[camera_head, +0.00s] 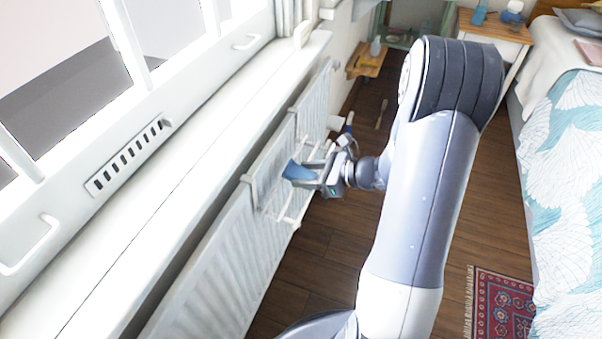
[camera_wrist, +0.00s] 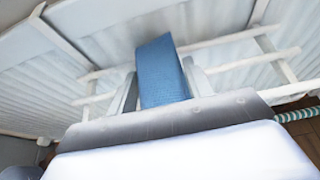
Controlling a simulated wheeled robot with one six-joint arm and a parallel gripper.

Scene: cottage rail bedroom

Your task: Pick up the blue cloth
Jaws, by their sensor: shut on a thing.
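The blue cloth (camera_head: 297,171) is at the white rail rack on the radiator in the head view. My gripper (camera_head: 316,177) reaches in from the right and is shut on it. In the wrist view the cloth (camera_wrist: 162,72) stands up as a folded blue strip between the two fingers of my gripper (camera_wrist: 160,88). Its lower end is hidden by the gripper body. Whether the cloth still touches a rail of the rack I cannot tell.
The white rack (camera_head: 293,206) hangs on the radiator (camera_head: 215,270) under the window sill (camera_head: 190,160). A bed (camera_head: 570,170) stands at the right, with a red rug (camera_head: 500,305) beside it. A wooden table (camera_head: 495,28) is at the back. Brown floor lies between.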

